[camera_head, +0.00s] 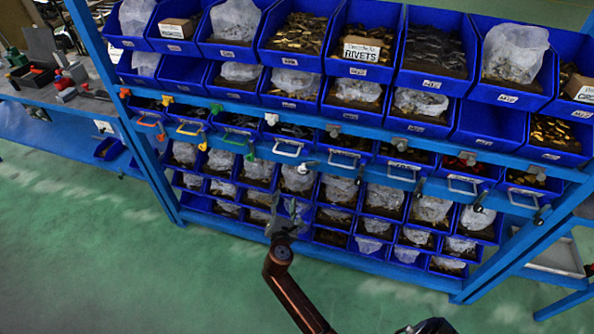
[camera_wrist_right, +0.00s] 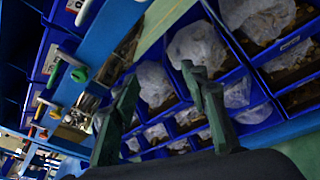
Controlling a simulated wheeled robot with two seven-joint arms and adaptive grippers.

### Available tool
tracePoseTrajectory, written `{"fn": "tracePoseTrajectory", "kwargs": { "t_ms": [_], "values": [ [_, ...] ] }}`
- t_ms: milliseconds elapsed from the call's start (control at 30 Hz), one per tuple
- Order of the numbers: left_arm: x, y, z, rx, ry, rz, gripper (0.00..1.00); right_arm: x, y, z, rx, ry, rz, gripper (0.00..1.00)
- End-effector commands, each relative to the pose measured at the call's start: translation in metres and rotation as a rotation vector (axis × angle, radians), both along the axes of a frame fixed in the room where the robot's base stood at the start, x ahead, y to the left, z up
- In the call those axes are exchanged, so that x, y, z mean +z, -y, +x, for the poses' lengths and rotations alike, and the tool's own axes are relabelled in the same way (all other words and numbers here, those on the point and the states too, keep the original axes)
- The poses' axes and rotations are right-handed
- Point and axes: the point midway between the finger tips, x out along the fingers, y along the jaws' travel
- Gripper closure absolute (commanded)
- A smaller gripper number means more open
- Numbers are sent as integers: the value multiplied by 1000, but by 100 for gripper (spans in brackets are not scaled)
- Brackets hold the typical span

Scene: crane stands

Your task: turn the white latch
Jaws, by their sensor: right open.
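The white latch (camera_head: 287,147) is on the blue rail of the rack in the head view, with a white U-shaped handle and white end pieces. My right gripper (camera_head: 284,220) is below it, in front of the lower bins and apart from the latch. In the right wrist view the right gripper (camera_wrist_right: 165,92) has its two fingers spread, with nothing between them. A white piece at the top left of the wrist view may be part of the white latch, but I cannot be sure. My left gripper is not in view.
A green latch (camera_head: 235,137) is just left of the white one, with yellow and orange latches further left. A grey latch (camera_head: 345,158) is to the right. Blue bins (camera_head: 497,95) with bagged parts fill the rack. The green floor (camera_head: 120,260) in front is clear.

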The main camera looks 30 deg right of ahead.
Motion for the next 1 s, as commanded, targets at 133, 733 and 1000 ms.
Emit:
{"fn": "tracePoseTrajectory", "kwargs": {
  "t_ms": [133, 733, 1000],
  "values": [
    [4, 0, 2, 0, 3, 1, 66, 49, 18, -18, -151, -31, -216, 59],
    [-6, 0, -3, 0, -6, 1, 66, 72, 61, 14, -219, -42, -320, 59],
    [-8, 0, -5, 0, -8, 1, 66, 73, 76, 25, -219, -41, -319, 59]
  ]
}}
